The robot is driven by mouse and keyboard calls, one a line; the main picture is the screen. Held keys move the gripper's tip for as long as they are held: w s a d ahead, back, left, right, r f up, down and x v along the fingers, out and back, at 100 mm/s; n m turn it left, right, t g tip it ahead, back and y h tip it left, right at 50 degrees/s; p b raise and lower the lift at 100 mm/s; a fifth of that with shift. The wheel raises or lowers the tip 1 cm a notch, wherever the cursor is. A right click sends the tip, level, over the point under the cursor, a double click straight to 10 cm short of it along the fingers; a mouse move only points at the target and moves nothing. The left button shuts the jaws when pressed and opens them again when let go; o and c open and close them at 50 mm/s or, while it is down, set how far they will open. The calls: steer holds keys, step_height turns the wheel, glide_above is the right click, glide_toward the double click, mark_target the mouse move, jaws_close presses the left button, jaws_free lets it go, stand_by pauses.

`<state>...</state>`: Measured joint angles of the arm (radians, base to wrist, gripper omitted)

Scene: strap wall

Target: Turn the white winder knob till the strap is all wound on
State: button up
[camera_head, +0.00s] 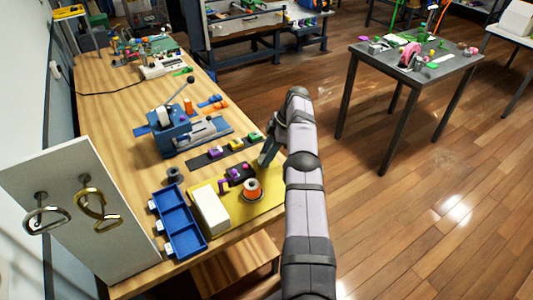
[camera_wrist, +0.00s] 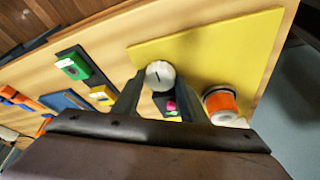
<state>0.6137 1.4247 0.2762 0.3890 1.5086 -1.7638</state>
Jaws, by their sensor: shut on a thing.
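The white winder knob (camera_wrist: 160,72) is round with a dark line on its face. It sits between my two fingertips in the wrist view, over the yellow board (camera_wrist: 225,45). My gripper (camera_wrist: 158,90) is shut on it. In the head view my gripper (camera_head: 267,153) reaches down at the board's far right edge, and I cannot make out the knob there. A dark and purple device (camera_head: 237,174) stands on the board near it; in the wrist view a pink part (camera_wrist: 171,106) shows behind the fingers. I cannot make out the strap clearly.
An orange spool (camera_head: 252,190) and a white block (camera_head: 211,210) stand on the board. A blue tray (camera_head: 177,222) lies to their left. A dark strip (camera_head: 217,154) with coloured blocks and a blue vise-like device (camera_head: 170,128) lie beyond. A white panel with metal rings (camera_head: 90,215) stands at left.

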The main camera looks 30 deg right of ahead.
steer(key=o, duration=1)
steer(key=shift+o, duration=0.2)
step_height(320, 180, up, 10)
steer(key=p, duration=0.7)
steer(key=shift+p, duration=0.3)
